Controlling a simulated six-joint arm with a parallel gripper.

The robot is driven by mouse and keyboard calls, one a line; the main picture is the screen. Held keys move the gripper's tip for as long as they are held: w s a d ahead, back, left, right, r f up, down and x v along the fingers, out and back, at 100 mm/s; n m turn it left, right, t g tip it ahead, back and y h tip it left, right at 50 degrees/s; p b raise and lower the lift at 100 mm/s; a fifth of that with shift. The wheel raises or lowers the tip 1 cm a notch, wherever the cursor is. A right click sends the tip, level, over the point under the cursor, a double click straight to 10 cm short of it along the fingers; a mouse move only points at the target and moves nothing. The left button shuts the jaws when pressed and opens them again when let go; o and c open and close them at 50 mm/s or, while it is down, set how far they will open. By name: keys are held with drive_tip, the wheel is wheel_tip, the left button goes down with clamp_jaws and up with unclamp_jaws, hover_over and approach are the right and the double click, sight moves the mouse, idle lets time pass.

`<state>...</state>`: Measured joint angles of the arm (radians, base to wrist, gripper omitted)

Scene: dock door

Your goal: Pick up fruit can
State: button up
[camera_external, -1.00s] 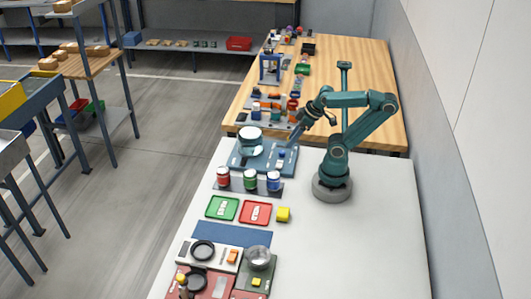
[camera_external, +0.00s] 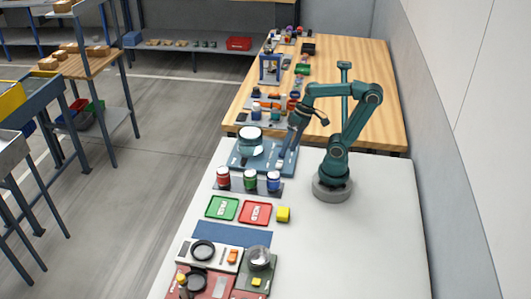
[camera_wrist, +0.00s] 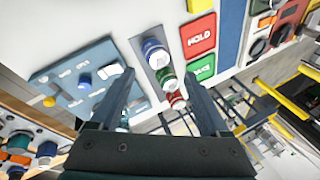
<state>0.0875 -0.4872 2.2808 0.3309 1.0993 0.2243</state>
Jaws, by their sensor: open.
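Three lidded cans stand in a row on a grey strip (camera_external: 254,189) on the white table. They are a red can (camera_external: 223,179), a green can (camera_external: 250,179) and a blue can (camera_external: 273,182). Which one is the fruit can I cannot tell, as the labels are too small. My gripper (camera_wrist: 160,80) is open and empty. In the external view my gripper (camera_external: 288,158) hangs above the blue panel, behind the cans.
The blue panel (camera_external: 285,168) carries a large white-topped round unit (camera_external: 250,142). The white table's right side is clear.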

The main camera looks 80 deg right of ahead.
drive_tip(key=w+a+f+m+g+y, duration=0.2)
drive_tip(key=w+f+m+y, duration=0.1)
drive_tip(key=w+m+y, duration=0.45)
drive_tip(key=w+d+f+m+t, duration=0.2)
drive_tip(key=w+d+f+m, duration=0.15)
drive_tip(key=m, duration=0.35)
drive_tip(key=m+t+y, duration=0.2)
drive_tip(key=m, duration=0.1)
approach(246, 186)
drive_tip(key=shift+s+d+r, duration=0.15)
drive_tip(key=shift+d+r, duration=0.45)
drive_tip(key=shift+d, duration=0.05)
drive_tip(key=shift+s+f, duration=0.1)
drive_tip(key=shift+f, duration=0.1)
drive_tip(key=x, duration=1.1)
drive_tip(key=shift+a+f, duration=0.1)
drive_tip(key=shift+a, duration=0.2)
drive_tip(key=shift+c, duration=0.3)
clamp_jaws()
